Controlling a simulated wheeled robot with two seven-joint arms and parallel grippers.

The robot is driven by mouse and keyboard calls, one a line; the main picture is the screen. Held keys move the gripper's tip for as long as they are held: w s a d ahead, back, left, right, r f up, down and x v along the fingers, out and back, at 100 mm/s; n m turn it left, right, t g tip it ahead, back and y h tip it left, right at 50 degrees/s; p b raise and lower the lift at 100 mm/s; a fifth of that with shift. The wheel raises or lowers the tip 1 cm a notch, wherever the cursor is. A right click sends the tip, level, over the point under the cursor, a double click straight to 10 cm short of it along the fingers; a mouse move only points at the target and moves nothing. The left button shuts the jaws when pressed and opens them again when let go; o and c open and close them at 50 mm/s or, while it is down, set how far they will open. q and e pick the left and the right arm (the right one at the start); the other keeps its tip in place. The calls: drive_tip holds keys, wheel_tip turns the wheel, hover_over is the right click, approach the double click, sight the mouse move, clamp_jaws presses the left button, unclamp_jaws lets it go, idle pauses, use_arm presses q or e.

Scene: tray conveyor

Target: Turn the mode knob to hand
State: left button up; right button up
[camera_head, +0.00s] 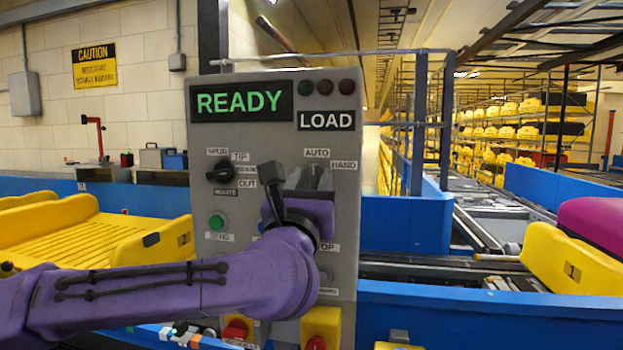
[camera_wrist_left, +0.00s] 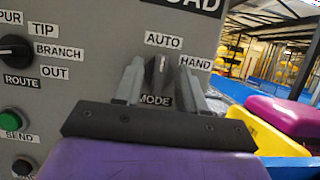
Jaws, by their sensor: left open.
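The grey control panel (camera_head: 273,130) stands in front of me with a READY display and a LOAD sign. The dark mode knob (camera_wrist_left: 157,76) sits above the MODE label (camera_wrist_left: 155,99), with AUTO (camera_wrist_left: 163,40) above it and HAND (camera_wrist_left: 195,62) to its upper right. Its handle stands roughly upright, toward AUTO. My left gripper (camera_wrist_left: 164,82) is open, with one finger on each side of the knob. Contact cannot be told. In the head view my left gripper (camera_head: 303,180) largely covers the knob. My right gripper is not in view.
The black route knob (camera_head: 221,172) and green send button (camera_head: 217,221) are on the panel's left side. Lower controls are partly hidden by my purple arm. Yellow trays (camera_head: 110,238) lie left; a yellow tray (camera_head: 567,268) with a magenta item is right.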

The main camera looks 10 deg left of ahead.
use_arm(q)
clamp_jaws()
